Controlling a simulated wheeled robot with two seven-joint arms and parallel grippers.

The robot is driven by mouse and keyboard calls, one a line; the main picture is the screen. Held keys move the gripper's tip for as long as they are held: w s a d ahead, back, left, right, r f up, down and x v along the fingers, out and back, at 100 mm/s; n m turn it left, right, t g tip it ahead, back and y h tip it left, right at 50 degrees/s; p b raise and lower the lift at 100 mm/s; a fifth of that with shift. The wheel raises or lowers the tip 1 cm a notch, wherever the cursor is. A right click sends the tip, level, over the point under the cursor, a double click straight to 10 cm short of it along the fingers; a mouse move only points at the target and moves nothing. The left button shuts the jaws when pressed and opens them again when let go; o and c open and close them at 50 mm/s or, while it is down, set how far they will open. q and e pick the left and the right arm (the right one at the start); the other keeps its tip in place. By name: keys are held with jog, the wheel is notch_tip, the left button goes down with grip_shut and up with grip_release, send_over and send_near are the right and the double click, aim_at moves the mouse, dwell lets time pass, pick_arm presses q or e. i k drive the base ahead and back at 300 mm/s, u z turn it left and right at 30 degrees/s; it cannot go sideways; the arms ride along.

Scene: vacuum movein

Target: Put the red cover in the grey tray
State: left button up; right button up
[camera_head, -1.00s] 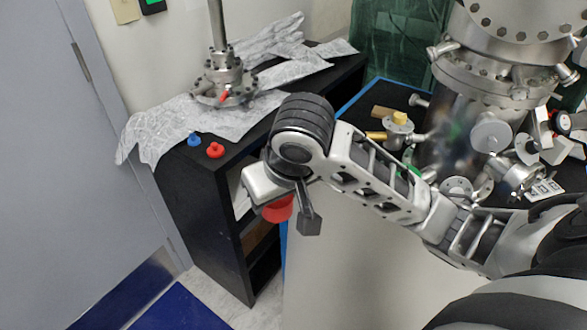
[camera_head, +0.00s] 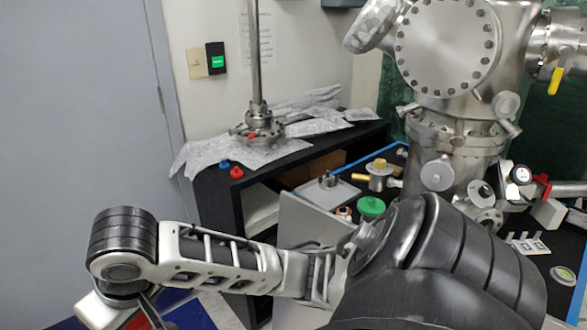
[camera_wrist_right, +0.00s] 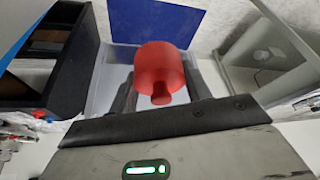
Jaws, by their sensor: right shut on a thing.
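The red cover (camera_wrist_right: 160,72) is a round red cap with a small knob, held between the dark fingers of my right gripper (camera_wrist_right: 160,92) in the right wrist view. In the head view my right arm crosses to the lower left. Its gripper is at the bottom edge, partly cut off, with a bit of red (camera_head: 138,322) showing. A flat grey tray (camera_head: 342,197) lies on the blue-edged worktop with a small metal part on it. The right gripper is well to the left of this tray and apart from it. My left gripper is out of view.
A black shelf (camera_head: 222,205) holds crumpled foil (camera_head: 210,152), a blue knob (camera_head: 224,164) and a small red knob (camera_head: 237,172). A green cap (camera_head: 371,207) and a yellow-topped valve (camera_head: 379,168) sit near the tray. A large steel chamber (camera_head: 450,120) stands behind.

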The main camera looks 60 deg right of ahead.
aim_at(317, 193)
jog(key=z, duration=0.35)
jog(key=i, duration=1.6)
jog(key=z, duration=1.7)
jog(key=i, duration=0.75)
jog(key=z, duration=0.9)
